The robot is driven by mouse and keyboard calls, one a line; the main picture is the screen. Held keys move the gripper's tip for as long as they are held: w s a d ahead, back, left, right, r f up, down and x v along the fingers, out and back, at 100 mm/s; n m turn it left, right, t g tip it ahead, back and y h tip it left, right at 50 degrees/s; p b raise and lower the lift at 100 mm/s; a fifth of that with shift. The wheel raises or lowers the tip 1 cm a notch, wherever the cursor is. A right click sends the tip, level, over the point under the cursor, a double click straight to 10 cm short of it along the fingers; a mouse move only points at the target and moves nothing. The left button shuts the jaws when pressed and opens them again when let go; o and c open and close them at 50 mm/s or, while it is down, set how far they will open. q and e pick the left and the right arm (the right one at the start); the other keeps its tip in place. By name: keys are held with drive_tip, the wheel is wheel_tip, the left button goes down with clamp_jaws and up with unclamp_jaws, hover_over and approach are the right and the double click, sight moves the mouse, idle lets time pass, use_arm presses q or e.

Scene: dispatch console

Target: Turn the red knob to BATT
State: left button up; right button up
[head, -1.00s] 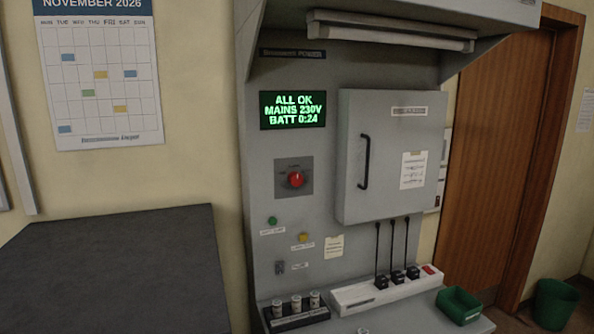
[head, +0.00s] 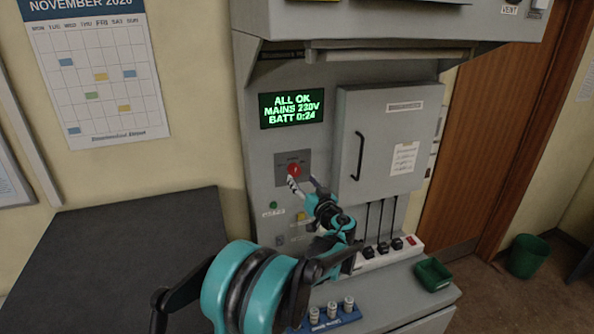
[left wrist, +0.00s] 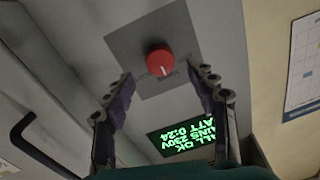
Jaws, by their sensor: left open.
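The red knob (head: 294,170) sits on a grey square plate (head: 283,160) on the console front, below the green-lit display. In the left wrist view the knob (left wrist: 160,60) lies ahead of and between the open fingers, apart from both. My left gripper (head: 304,186) is open just below and in front of the knob in the head view; it also shows in the left wrist view (left wrist: 162,88). The markings around the knob are too small to read. My right gripper does not show.
The display (head: 292,107) reads ALL OK, MAINS 230V, BATT 0:24. A cabinet door (head: 385,140) with a black handle stands right of the knob. Green (head: 273,205) and yellow (head: 301,216) buttons lie below.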

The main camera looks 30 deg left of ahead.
sight(296, 173)
use_arm(q)
drive_tip(key=x, duration=0.5)
drive_tip(key=shift+w, duration=0.1)
drive_tip(key=shift+c, duration=0.3)
drive_tip(key=c, duration=1.1)
